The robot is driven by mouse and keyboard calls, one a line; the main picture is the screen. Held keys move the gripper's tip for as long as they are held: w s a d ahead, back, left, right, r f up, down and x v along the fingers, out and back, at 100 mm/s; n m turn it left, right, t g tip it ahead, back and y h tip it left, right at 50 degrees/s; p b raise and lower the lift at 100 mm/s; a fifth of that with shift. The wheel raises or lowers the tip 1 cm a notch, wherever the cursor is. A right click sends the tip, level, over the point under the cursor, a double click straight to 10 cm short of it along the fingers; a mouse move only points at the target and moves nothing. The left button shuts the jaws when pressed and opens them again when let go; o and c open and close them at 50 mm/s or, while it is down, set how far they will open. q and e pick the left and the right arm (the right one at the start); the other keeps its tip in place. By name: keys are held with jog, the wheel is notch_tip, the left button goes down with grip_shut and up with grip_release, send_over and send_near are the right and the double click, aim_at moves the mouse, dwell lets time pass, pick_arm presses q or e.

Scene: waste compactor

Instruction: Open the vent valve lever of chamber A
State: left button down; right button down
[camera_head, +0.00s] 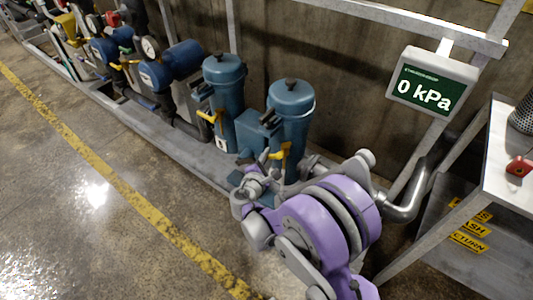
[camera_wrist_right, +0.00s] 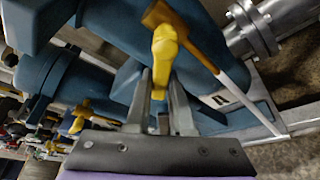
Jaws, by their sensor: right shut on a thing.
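Two teal filter-like chambers stand side by side in the head view, a left one (camera_head: 225,85) and a right one (camera_head: 291,108). A yellow lever (camera_head: 285,152) is low on the front of the right chamber. My right gripper (camera_head: 264,160) is at this lever, with its arm coming from the lower right. In the right wrist view the gripper (camera_wrist_right: 161,88) is shut on the yellow lever (camera_wrist_right: 165,48), whose rounded end points at the camera. A pale plate with a dark letter (camera_wrist_right: 221,99) is beside it; I cannot read the letter surely. My left gripper is out of view.
A second yellow lever (camera_head: 207,117) is on the left chamber. A display (camera_head: 432,84) on the frame reads 0 kPa. Blue pumps (camera_head: 172,65) with gauges stand further left. A pale table (camera_head: 507,183) is at right. The floor at left is clear.

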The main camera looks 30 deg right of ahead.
jog(key=shift+s+d+f+n+g+h+b, duration=0.15)
jog(key=shift+s+d+f+n+g, duration=0.15)
jog(key=shift+s+n+g, duration=0.7)
jog(key=shift+s+d+f+n+g+h+b, duration=0.1)
jog(key=shift+s+d+f+n+g, duration=0.2)
jog(key=shift+n+g, duration=0.8)
jog(key=shift+s+d+f+n+g+h+b, duration=0.15)
jog(key=shift+s+f+n+g, duration=0.45)
jog(key=shift+n, duration=0.9)
jog(key=shift+s+r, duration=0.1)
jog(key=shift+r, duration=0.05)
jog(key=c, duration=0.8)
grip_release()
jog(key=p+v, duration=0.2)
jog(key=v, duration=0.8)
jog(key=shift+s+a+r, duration=0.1)
jog(key=shift+s+a, duration=0.1)
jog(key=shift+a, duration=0.1)
